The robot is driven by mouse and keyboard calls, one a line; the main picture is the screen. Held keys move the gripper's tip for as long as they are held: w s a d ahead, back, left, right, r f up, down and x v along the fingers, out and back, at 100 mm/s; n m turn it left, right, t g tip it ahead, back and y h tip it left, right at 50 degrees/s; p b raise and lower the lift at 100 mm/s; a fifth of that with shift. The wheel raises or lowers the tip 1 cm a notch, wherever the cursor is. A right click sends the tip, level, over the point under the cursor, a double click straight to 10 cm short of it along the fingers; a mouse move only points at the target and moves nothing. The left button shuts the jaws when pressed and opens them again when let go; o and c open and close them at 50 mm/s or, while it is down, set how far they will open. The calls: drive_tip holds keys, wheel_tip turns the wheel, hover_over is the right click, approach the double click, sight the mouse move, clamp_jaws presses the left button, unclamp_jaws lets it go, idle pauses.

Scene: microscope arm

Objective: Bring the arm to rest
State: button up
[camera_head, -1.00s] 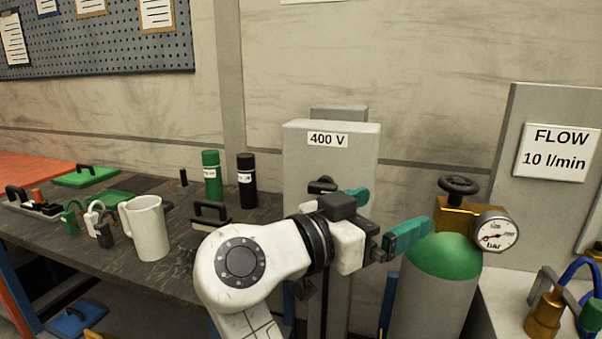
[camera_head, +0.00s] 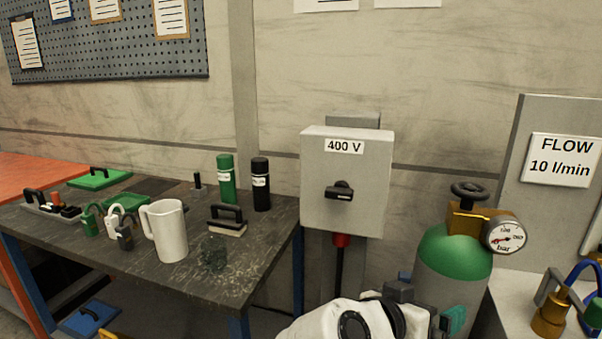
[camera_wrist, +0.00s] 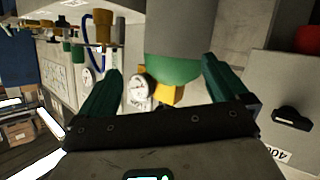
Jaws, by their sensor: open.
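My gripper (camera_wrist: 160,95) shows in the wrist view with its two green fingers spread wide apart and nothing between them. Behind the gap is the green-shouldered gas cylinder (camera_wrist: 175,68), apart from the fingers. In the head view my white arm is low at the bottom edge, in front of the foot of the cylinder (camera_head: 452,262). Only a green part of the gripper (camera_head: 455,320) shows there, and the rest is cut off by the frame. The grey 400 V switch box (camera_head: 320,185) stands clear above the arm.
A dark workbench (camera_head: 200,285) at left holds a white mug (camera_head: 166,232), padlocks, a green bottle (camera_head: 226,180) and a black bottle (camera_head: 261,185). The cylinder's gauge (camera_head: 505,236) is at right, beside a bench with brass fittings (camera_head: 550,312).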

drive_tip(key=s+d+f+n+g+y+p, duration=0.25)
drive_tip(key=s+d+f, duration=0.25)
drive_tip(key=s+f, duration=0.3)
drive_tip(key=s+d+f+n+g+y+p, duration=0.15)
drive_tip(key=s+d+f+y, duration=0.35)
drive_tip(key=f, duration=0.5)
drive_tip(key=s+f+n+g+y+p, duration=0.1)
drive_tip(key=s+f+y, duration=0.1)
drive_tip(key=s, duration=0.7)
drive_tip(key=s+a+f+n+g+y+p, duration=0.1)
drive_tip(key=s+f+n+g, duration=0.1)
drive_tip(key=s, duration=0.8)
drive_tip(key=shift+a+f+y, duration=0.3)
drive_tip(key=shift+f+y, duration=0.05)
drive_tip(key=shift+f, duration=0.5)
drive_tip(key=shift+s, duration=0.1)
drive_tip(key=shift+c, duration=0.5)
